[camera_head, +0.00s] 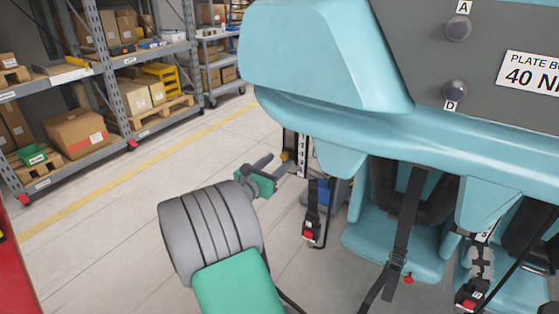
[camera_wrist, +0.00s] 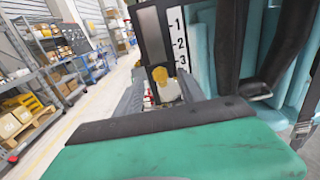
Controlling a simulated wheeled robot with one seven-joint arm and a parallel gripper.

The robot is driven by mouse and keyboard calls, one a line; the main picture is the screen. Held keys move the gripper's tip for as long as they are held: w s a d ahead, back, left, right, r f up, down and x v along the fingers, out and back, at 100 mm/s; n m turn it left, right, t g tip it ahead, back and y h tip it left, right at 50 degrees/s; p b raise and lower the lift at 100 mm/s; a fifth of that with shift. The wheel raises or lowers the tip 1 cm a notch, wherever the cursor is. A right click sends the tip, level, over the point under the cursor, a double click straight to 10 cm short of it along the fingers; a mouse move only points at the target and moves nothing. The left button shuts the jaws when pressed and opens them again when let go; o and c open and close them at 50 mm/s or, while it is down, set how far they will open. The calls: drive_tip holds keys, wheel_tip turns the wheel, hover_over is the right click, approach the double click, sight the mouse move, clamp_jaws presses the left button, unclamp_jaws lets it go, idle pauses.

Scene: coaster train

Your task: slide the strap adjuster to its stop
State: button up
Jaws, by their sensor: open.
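A small yellow strap adjuster (camera_wrist: 161,76) sits on a dark upright strip beside a white scale (camera_wrist: 177,38) marked 1, 2, 3. In the head view the adjuster (camera_head: 285,155) shows as a small yellow spot left of the scale (camera_head: 302,149). My gripper (camera_head: 274,169) is open just left of and below it. In the wrist view the fingers of my gripper (camera_wrist: 159,88) stand on either side of the adjuster's lower part. I cannot tell whether they touch it. The stop is not clearly visible.
A large teal train body (camera_head: 330,60) overhangs at the upper right, with seats and hanging black straps (camera_head: 404,220) below. A buckle with a red button (camera_head: 310,228) hangs right of my gripper. Shelves with boxes (camera_head: 75,132) stand left; the floor between is clear.

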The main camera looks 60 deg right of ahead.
drive_tip(key=a, duration=0.6)
drive_tip(key=w+a+r+m+t+y+p, duration=0.1)
drive_tip(key=w+a+m+t+y+p, duration=0.15)
drive_tip(key=a+m+y+p, duration=0.55)
drive_tip(key=w+a+r+m+t+y+p, duration=0.1)
drive_tip(key=w+a+m+y+p, duration=0.3)
drive_tip(key=a, duration=0.8)
drive_tip(key=s+a+r+m+y+p, duration=0.2)
drive_tip(key=s+a+m+y, duration=0.1)
drive_tip(key=a, duration=0.7)
drive_tip(key=s+a+r+m+y+p, duration=0.1)
drive_tip(key=s+a, duration=0.4)
drive_tip(key=a, duration=0.6)
drive_tip(key=shift+a+r+m+g+y+p, duration=0.2)
drive_tip(key=shift+r+m+g+y+p, duration=0.2)
drive_tip(key=shift+r+m+y, duration=0.5)
